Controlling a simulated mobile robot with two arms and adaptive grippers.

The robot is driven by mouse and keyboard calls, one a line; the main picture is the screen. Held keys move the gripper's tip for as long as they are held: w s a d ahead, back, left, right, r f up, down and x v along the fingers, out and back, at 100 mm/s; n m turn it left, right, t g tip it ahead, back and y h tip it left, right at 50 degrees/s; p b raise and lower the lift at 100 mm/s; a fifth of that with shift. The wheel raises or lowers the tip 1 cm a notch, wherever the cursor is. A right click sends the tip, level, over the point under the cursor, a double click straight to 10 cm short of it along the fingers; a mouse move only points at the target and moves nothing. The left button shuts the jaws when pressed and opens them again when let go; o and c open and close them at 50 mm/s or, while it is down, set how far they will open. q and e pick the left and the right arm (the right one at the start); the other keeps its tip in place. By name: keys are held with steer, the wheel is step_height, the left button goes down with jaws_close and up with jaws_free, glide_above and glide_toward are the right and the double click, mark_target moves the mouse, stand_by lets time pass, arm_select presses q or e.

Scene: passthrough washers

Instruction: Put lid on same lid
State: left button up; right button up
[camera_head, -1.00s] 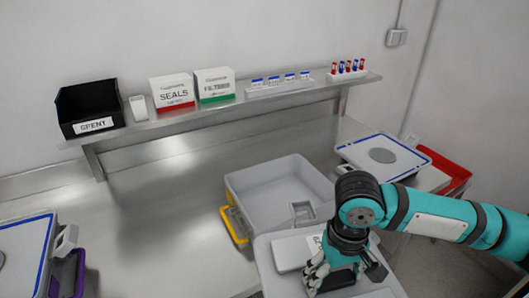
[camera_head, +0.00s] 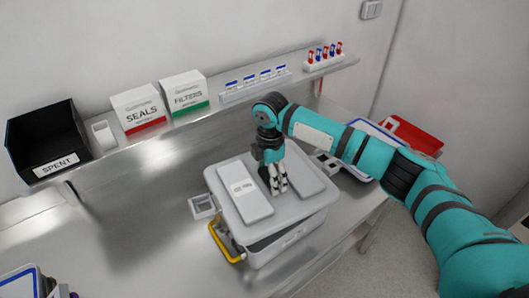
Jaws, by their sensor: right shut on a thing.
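A pale grey lid (camera_head: 240,163) with a raised panel and a small label is over the open grey box (camera_head: 290,238), which has a yellow latch (camera_head: 226,243) at its lower left. The lid hides the box's inside. The box's wall shows below the lid at the front and right, and the lid looks a little askew to it. I cannot tell whether it touches the rim all round. My right gripper (camera_head: 277,188) points down at the middle of the lid and is shut on it. My left gripper is not in view.
A shelf (camera_head: 154,139) behind holds a black SPENT bin (camera_head: 45,140), SEALS (camera_head: 138,108) and FILTERS (camera_head: 185,92) boxes and vial racks. A blue-edged unit and red tray (camera_head: 412,137) are at right.

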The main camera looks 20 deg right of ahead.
steer(key=shift+w+d+r+n, duration=0.1)
steer(key=shift+w+r+n, duration=0.1)
steer(key=shift+w+n, duration=0.35)
steer(key=shift+w, duration=0.2)
steer(key=shift+f+n, duration=0.15)
steer(key=shift+n, duration=0.1)
steer(key=shift+s+f, duration=0.15)
steer(key=shift+f, duration=0.1)
steer(key=shift+f+b, duration=0.6)
steer(key=shift+b, duration=0.3)
steer(key=shift+f+b, duration=0.75)
steer(key=shift+f, duration=0.1)
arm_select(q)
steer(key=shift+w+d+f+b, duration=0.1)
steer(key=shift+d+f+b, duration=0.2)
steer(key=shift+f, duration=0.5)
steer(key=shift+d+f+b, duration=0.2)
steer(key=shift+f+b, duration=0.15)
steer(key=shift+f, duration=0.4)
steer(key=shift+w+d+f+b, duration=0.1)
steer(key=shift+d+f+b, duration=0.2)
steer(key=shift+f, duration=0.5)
arm_select(e)
steer(key=shift+f, duration=0.9)
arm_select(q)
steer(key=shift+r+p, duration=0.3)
arm_select(e)
steer(key=shift+r, duration=0.1)
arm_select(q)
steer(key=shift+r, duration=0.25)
